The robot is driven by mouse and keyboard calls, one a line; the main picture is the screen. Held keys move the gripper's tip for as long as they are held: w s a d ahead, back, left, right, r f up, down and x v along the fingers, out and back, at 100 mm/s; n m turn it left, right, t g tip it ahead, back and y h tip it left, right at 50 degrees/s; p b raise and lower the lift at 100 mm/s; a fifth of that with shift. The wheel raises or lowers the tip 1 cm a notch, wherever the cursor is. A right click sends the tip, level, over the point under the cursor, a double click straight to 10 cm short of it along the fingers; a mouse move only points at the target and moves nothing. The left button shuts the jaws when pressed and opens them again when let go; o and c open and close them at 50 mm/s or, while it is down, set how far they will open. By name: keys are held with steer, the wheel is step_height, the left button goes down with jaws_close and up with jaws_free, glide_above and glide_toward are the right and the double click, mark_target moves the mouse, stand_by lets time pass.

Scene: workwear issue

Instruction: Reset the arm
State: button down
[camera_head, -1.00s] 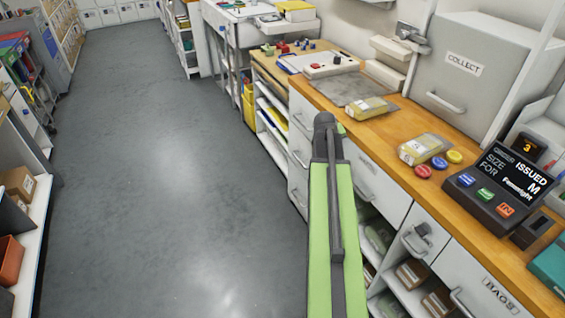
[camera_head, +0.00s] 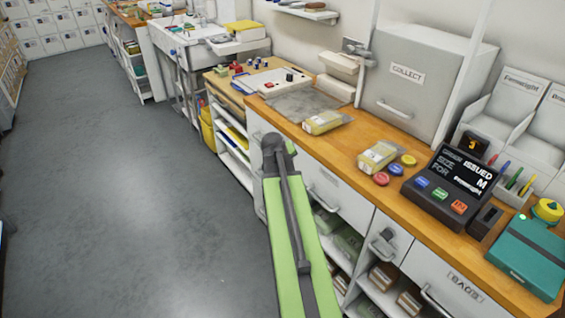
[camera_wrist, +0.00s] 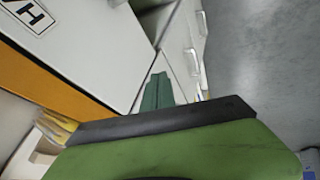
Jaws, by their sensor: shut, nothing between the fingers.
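My green arm (camera_head: 290,235) rises from the bottom of the head view, with a dark joint (camera_head: 275,150) at its far end. It stands in front of the counter's drawers. My gripper is hidden behind the arm there. In the wrist view my gripper (camera_wrist: 158,78) shows as two narrow green fingers, shut together with nothing between them, beyond a dark band and a broad green part of my own. White cabinet fronts and grey floor lie beyond it.
The wooden counter (camera_head: 345,153) runs along the right, holding two yellow packets (camera_head: 322,122) (camera_head: 378,156), coloured discs, a dark button console (camera_head: 450,185) and a teal box (camera_head: 525,255). A COLLECT hatch (camera_head: 415,85) stands behind. The floor (camera_head: 120,200) at left is clear.

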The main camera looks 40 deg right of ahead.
steer(key=p+v, duration=0.4)
steer(key=v, duration=0.3)
steer(key=shift+r, duration=0.15)
steer(key=shift+w+a, duration=0.1)
steer(key=w+a+n+y+p, duration=0.1)
steer(key=w+a, duration=0.2)
steer(key=a, duration=0.6)
steer(key=w+a+n+t+y, duration=0.15)
steer(key=w+a, duration=0.25)
steer(key=a, duration=0.5)
steer(key=w+a+n+g+y+p, duration=0.1)
steer(key=w+a+n, duration=0.15)
steer(key=a, duration=0.65)
steer(key=s+a+f+m+g+y, duration=0.1)
steer(key=s+a, duration=0.3)
steer(key=a, duration=0.4)
steer(key=s+a+f+m+g+y, duration=0.1)
steer(key=s+a+g+y, duration=0.1)
steer(key=s+a, duration=0.3)
steer(key=a+g, duration=0.1)
steer(key=a, duration=0.2)
steer(key=shift+s, duration=0.2)
steer(key=shift+f, duration=0.1)
